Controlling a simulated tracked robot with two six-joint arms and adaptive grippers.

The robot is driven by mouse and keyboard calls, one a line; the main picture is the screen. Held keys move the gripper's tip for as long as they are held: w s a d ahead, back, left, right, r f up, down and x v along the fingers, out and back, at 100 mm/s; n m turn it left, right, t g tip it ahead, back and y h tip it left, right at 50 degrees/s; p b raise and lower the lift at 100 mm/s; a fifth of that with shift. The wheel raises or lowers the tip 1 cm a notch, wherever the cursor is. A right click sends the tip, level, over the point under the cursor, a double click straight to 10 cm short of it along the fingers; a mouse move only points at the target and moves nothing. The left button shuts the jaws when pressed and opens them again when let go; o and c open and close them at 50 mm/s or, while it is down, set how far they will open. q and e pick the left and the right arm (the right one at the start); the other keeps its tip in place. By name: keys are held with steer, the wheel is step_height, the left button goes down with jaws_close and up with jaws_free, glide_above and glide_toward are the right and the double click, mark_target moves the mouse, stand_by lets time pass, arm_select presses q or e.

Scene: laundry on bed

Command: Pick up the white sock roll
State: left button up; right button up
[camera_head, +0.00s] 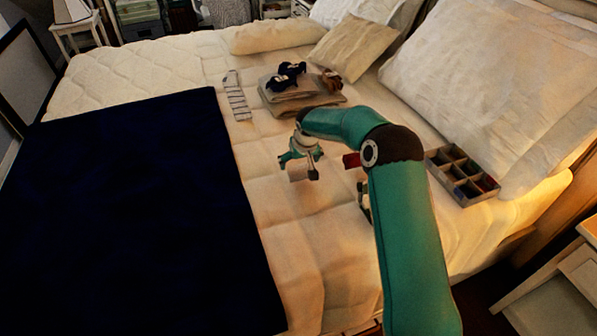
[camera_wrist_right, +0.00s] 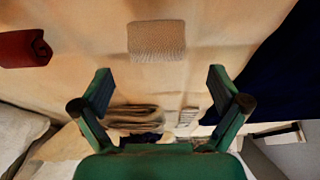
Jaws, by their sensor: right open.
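The white sock roll (camera_head: 296,174) lies on the bed just below my right gripper (camera_head: 302,164) in the head view. In the right wrist view the white sock roll (camera_wrist_right: 157,41) is a pale knitted block. It lies beyond and between the two spread fingertips of my right gripper (camera_wrist_right: 160,84). The right gripper is open and empty, and the roll looks clear of both fingers. In the head view the gripper partly covers the roll. My left gripper is not in view.
A red roll (camera_head: 351,160) lies right of the gripper, also in the wrist view (camera_wrist_right: 25,49). Folded clothes (camera_head: 300,101) with dark socks and a striped sock (camera_head: 237,96) lie farther back. A divided box (camera_head: 462,174) is at right. A dark blanket (camera_head: 140,215) covers the left.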

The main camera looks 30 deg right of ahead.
mark_target(299, 166)
steer(key=x, duration=0.4)
steer(key=shift+d, duration=0.15)
steer(key=c, duration=1)
steer(key=shift+r, duration=0.1)
